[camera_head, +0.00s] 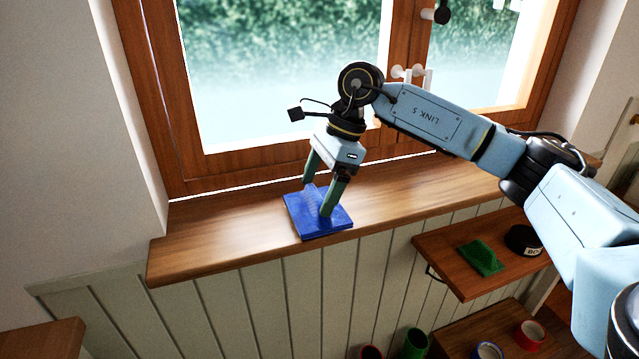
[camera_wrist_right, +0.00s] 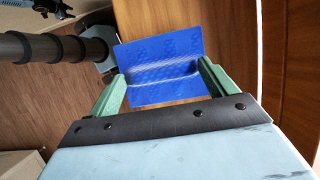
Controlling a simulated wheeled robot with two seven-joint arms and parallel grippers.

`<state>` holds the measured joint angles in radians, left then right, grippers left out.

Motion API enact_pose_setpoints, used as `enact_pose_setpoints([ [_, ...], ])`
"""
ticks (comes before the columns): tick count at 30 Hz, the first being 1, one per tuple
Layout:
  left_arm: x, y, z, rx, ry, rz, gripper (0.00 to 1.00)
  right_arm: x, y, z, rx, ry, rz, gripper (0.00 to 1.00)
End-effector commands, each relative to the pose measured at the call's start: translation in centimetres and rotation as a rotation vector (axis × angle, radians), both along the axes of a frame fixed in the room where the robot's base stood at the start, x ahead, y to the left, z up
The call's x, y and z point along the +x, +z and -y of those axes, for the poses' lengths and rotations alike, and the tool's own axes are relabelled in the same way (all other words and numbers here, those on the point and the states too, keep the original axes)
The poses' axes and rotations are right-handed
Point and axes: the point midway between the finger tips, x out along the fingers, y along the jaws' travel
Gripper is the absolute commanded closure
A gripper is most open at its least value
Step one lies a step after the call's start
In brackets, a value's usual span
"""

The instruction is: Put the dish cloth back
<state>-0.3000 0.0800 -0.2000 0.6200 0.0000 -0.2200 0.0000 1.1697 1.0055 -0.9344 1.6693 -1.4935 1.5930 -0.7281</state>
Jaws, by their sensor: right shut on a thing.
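A blue cloth (camera_head: 296,212) with a raised ridge lies flat on the wooden windowsill (camera_head: 400,197), near its left end. My right gripper (camera_head: 316,199) reaches down over the cloth, its two green fingers on either side of the ridge. In the right wrist view the blue cloth (camera_wrist_right: 158,60) sits between the fingertips of my right gripper (camera_wrist_right: 160,82), which is shut on its ridge. Whether the cloth bears on the sill or is just clear of it is hard to tell. My left gripper is not in view.
A lower wooden shelf (camera_head: 455,262) at the right holds a green cloth-like piece (camera_head: 481,257) and a dark round item (camera_head: 523,240). Several coloured cups stand lower down, including a green one (camera_head: 415,343). The window frame (camera_head: 150,80) rises behind the sill. The sill right of the cloth is clear.

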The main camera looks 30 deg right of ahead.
Motion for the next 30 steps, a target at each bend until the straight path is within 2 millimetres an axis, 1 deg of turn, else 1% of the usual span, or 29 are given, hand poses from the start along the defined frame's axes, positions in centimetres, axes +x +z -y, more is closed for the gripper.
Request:
enact_pose_setpoints([
  [23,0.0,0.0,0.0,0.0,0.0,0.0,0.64,0.0,-1.3,0.0,0.0,0.0,0.0,0.34],
  [24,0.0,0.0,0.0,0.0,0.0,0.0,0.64,0.0,-1.3,0.0,0.0,0.0,0.001,0.1],
  [27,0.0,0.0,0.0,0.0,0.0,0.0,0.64,0.0,-1.3,0.0,0.0,0.0,0.001,0.0],
  [30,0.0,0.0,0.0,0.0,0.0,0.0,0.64,0.0,-1.3,0.0,0.0,0.0,0.0,0.0],
])
